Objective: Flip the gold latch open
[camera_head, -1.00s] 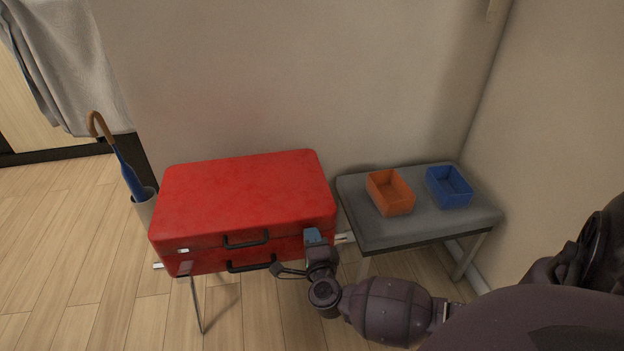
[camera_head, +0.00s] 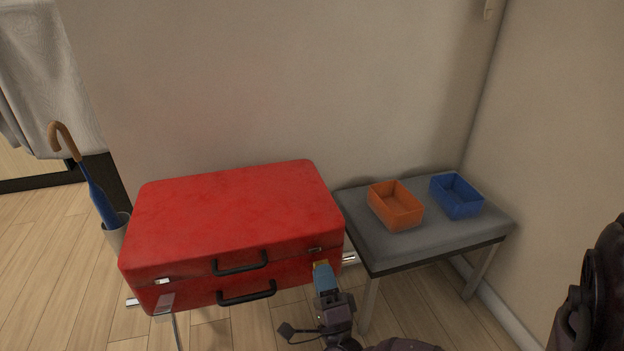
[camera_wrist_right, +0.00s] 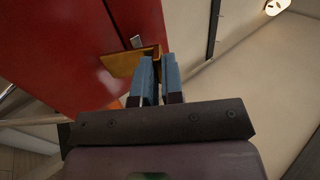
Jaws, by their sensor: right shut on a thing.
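The red suitcase (camera_head: 235,212) lies closed, with two black handles on its front. The gold latch (camera_head: 319,264) is at the right end of the front, below a small metal catch (camera_head: 315,249) on the lid edge. It shows in the right wrist view (camera_wrist_right: 120,63) as a gold plate standing out from the red face. My right gripper (camera_head: 323,272) is at the latch, its blue fingers (camera_wrist_right: 160,80) shut on the latch's end. The fingers hide part of the latch. A silver latch (camera_head: 165,302) is at the left end. My left gripper is not in view.
A grey bench (camera_head: 375,243) stands right of the suitcase, holding an orange bin (camera_head: 397,208) and a blue bin (camera_head: 457,197). A blue umbrella (camera_head: 100,202) stands in a holder (camera_head: 117,232) at the left. The wall is close behind.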

